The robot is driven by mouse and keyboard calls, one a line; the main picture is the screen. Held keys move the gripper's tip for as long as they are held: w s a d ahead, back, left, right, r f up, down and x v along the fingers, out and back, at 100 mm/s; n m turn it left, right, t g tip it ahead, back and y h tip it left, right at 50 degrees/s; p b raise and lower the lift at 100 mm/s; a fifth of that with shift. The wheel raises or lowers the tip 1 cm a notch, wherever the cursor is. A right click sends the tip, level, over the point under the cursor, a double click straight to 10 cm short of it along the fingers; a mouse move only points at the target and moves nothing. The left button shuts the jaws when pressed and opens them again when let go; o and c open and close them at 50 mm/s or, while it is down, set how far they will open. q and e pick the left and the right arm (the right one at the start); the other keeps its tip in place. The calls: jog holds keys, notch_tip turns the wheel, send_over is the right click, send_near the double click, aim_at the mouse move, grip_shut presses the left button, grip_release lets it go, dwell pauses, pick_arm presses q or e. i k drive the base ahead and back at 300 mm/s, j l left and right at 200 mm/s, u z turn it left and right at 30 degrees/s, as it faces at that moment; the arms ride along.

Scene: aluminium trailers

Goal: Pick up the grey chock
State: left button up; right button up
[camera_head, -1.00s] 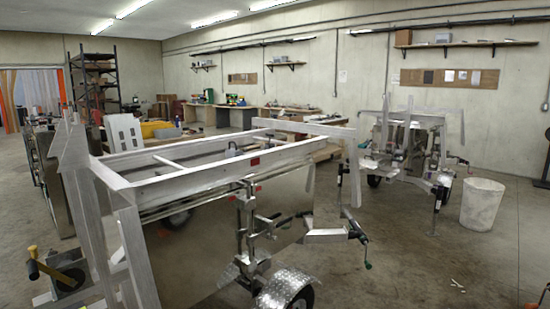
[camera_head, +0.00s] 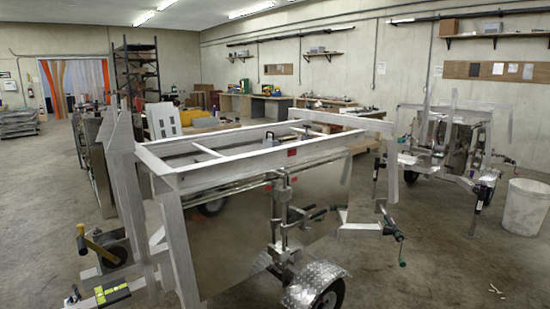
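I cannot make out a grey chock in the head view. The near aluminium trailer (camera_head: 240,165) fills the middle, with its open top frame and a wheel (camera_head: 325,290) under a checker-plate fender at the bottom. Neither of my grippers is in view.
A winch with a yellow handle (camera_head: 100,248) and a yellow-and-black item (camera_head: 113,293) are on the trailer's front, lower left. A second trailer (camera_head: 445,145) and a whitish bin (camera_head: 525,206) stand right. Open concrete floor (camera_head: 45,190) lies left.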

aim_at(267, 143)
jog(key=i+l+u, duration=0.15)
jog(key=i+l, duration=0.4)
jog(key=i+l+u, duration=0.1)
jog(key=i+l, duration=0.4)
jog(key=l, duration=0.15)
